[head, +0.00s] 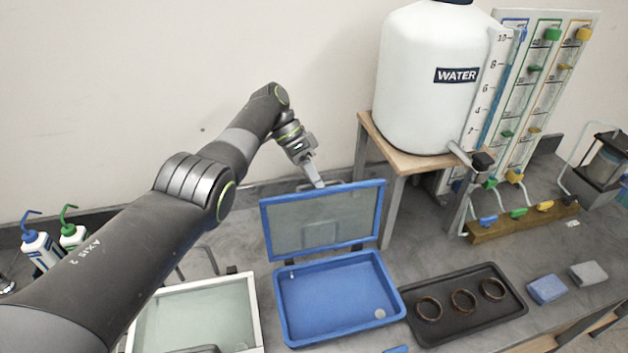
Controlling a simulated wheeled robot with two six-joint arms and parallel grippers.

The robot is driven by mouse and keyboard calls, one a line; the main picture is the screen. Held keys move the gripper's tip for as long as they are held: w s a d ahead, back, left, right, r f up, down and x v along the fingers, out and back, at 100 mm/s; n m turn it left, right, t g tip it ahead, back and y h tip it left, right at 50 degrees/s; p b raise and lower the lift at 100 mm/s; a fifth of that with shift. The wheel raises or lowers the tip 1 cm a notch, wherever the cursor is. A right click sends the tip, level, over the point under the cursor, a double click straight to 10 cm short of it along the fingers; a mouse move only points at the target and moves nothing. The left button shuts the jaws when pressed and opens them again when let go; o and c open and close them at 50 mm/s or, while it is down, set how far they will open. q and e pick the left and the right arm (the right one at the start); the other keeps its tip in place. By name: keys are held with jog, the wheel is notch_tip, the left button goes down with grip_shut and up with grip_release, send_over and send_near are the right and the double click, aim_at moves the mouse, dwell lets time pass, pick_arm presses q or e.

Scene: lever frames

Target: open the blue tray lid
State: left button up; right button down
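The blue tray (284,318) sits on the grey bench, with a small pale disc inside near its front right corner. Its blue-framed lid (268,235) with a greyish panel is hinged at the back and stands raised, close to upright. My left gripper (317,180) points down at the top edge of the lid, beside a grey bar that looks like its handle. The fingertips are partly hidden behind the lid edge, so I cannot tell whether they grip anything. My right gripper is out of view.
A white-framed tray (256,312) is left of the blue tray. A black tray (490,322) with three brown rings is at right. A white water tank (425,95) stands on a wooden-topped stand (400,158). Wash bottles (38,247) are at far left.

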pick_arm(q)
notch_tip(320, 180, up, 9)
jog(key=b, duration=0.2)
jog(key=shift+r+b, duration=0.15)
jog(key=shift+b, duration=0.25)
jog(key=shift+w, duration=0.1)
